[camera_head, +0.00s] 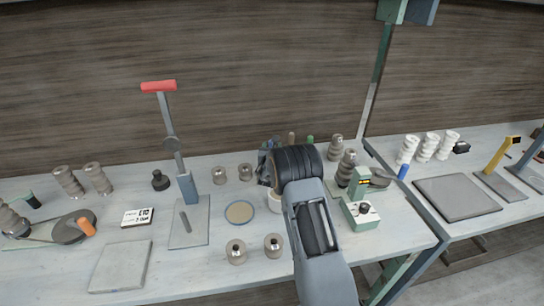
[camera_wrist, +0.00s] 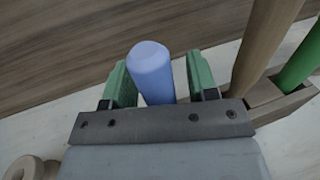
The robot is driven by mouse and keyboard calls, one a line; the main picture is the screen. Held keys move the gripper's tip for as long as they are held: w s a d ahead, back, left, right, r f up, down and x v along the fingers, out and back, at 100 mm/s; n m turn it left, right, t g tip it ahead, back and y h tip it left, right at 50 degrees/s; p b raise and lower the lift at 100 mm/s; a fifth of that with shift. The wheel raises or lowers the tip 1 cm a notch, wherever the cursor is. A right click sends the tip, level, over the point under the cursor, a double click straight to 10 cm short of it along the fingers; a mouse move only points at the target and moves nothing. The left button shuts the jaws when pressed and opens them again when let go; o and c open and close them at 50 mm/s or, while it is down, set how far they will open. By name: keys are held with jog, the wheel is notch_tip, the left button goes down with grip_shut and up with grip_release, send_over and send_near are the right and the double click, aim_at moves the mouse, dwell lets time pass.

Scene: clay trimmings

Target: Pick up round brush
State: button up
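In the wrist view a blue rounded handle (camera_wrist: 151,72) stands between the two green fingers of my gripper (camera_wrist: 158,62). The fingers are apart, with a visible gap on the handle's right side. On the left the handle's edge overlaps the finger, so contact there cannot be told. A wooden holder block (camera_wrist: 280,104) at right carries a brown handle (camera_wrist: 262,40) and a green handle (camera_wrist: 301,58). No brush head shows, so I cannot tell which handle is the round brush.
Grey-brown spools (camera_head: 236,252) stand near my arm. A green device (camera_head: 361,210) is close on the right. A red-topped lever press (camera_head: 172,150) rises at left. The wooden wall (camera_head: 250,70) is behind.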

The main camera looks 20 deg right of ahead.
jog(key=c, duration=0.9)
jog(key=shift+r, duration=0.1)
